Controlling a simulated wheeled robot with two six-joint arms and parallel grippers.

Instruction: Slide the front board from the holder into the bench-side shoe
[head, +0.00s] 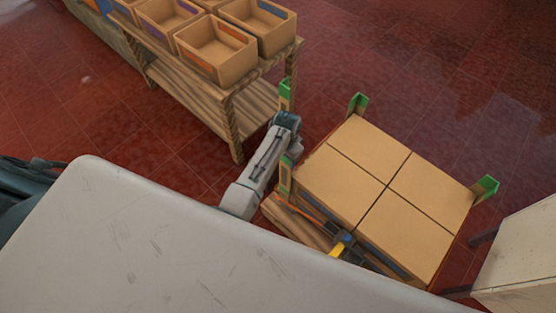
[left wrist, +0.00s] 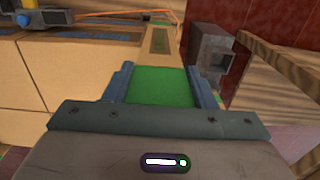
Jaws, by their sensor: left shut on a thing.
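My left gripper (head: 291,158) reaches down at the near-left corner of a carton stack, on the side facing the bench. In the left wrist view its blue-grey fingers (left wrist: 160,84) are shut on a green board (left wrist: 160,88). The board's tan inner strip (left wrist: 157,40) runs on beyond the fingers. In the head view the board (head: 286,178) stands upright by the carton corner. Its lower end is hidden, so I cannot tell whether it is seated. A grey hollow bracket (left wrist: 205,65) shows beside the board; I cannot tell whether it is the shoe. My right gripper is not in view.
Green corner boards stand at the stack's far-left (head: 358,101) and far-right (head: 486,187) corners. An orange strap and a blue-yellow tool (head: 341,243) lie along the cartons' near side.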

